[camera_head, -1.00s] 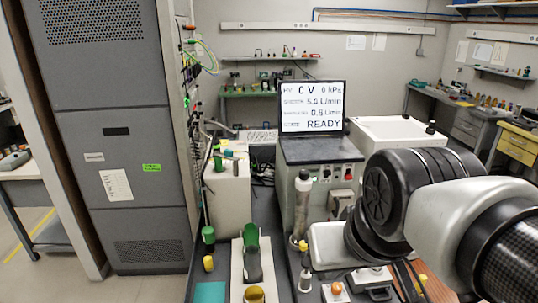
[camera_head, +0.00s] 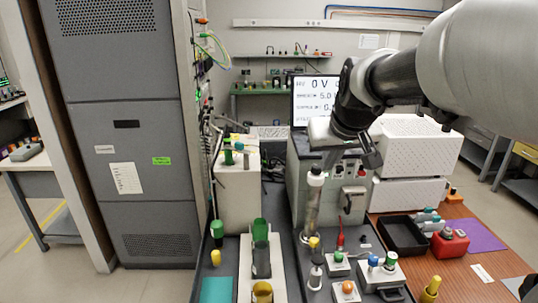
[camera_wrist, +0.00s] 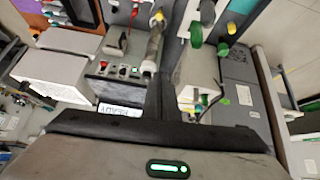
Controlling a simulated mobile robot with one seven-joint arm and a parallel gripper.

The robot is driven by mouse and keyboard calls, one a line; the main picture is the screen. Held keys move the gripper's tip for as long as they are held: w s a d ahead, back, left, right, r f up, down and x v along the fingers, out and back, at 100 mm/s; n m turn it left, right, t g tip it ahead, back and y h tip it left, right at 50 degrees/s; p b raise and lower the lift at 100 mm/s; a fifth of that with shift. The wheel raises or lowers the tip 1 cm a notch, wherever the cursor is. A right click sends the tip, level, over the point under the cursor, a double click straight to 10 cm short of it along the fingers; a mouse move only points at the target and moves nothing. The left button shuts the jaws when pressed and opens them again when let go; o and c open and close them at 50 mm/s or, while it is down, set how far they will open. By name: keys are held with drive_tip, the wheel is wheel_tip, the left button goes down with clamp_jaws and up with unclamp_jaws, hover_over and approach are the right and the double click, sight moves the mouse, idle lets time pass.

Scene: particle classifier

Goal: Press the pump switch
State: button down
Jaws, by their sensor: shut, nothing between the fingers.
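My gripper (camera_head: 371,157) is shut and empty. It hangs in front of the monitor's lower part, above the grey instrument cabinet. On the bench below are small boxes with a green button (camera_head: 338,257), an orange button (camera_head: 348,287) and blue and green knobs (camera_head: 382,262). I cannot read which control is the pump switch. The gripper touches none of these.
A metal tube (camera_head: 312,205) stands upright before the cabinet. White stacked boxes (camera_head: 415,150) stand to the right, with a black tray (camera_head: 402,236) and a red device (camera_head: 450,242) in front. A tall grey rack (camera_head: 115,130) is at left. My arm covers the upper right.

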drive_tip(key=w+d+f, duration=0.4)
drive_tip(key=w+d, duration=0.3)
drive_tip(key=w, duration=0.4)
drive_tip(key=t+b, duration=0.1)
drive_tip(key=t, duration=0.1)
approach(340, 166)
drive_tip(key=w+r+v, duration=0.1)
drive_tip(key=v, duration=0.3)
drive_tip(key=shift+s+d+m, duration=0.1)
drive_tip(key=shift+s+m, duration=0.2)
drive_tip(key=shift+s, duration=0.1)
drive_tip(key=p+x, duration=0.1)
drive_tip(key=x, duration=0.8)
drive_tip(key=shift+w+f, duration=0.15)
drive_tip(key=shift+f, duration=0.25)
drive_tip(key=shift+w+f, duration=0.1)
drive_tip(key=shift+f, duration=0.05)
